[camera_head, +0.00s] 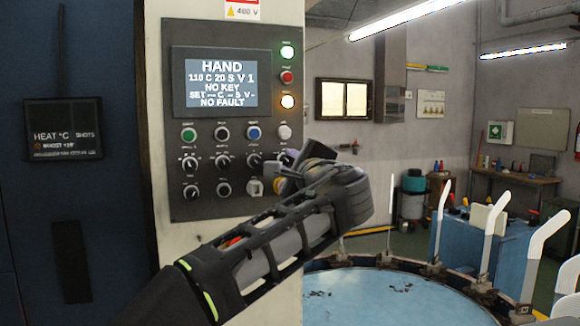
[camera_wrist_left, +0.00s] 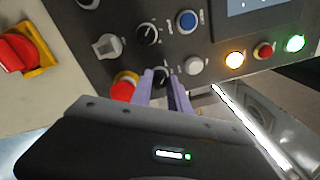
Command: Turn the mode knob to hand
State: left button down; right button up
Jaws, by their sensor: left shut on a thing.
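The dark control panel (camera_head: 212,208) is on the pale cabinet, and its screen (camera_head: 222,78) reads HAND at the top, with NO KEY and NO FAULT below. My left gripper (camera_head: 286,162) is at the panel's right edge. In the left wrist view its purple fingers (camera_wrist_left: 164,86) are shut on a small black knob (camera_wrist_left: 162,74), the mode knob, below the white button (camera_wrist_left: 194,65). In the head view the gripper mostly hides this knob. My right gripper is not in view.
A red emergency button (camera_wrist_left: 124,87) sits close beside the fingers. A black knob (camera_wrist_left: 148,34), a grey key switch (camera_wrist_left: 106,45) and a blue button (camera_wrist_left: 187,20) are nearby. A red rotary switch (camera_wrist_left: 18,52) is farther left. A round blue table (camera_head: 390,297) stands at lower right.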

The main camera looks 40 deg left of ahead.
pick_arm(q)
jog(key=c, duration=1.3)
grip_release()
jog(key=shift+o, duration=0.2)
jog(key=b+v, duration=0.1)
jog(key=v, duration=0.7)
jog(key=shift+b, duration=0.35)
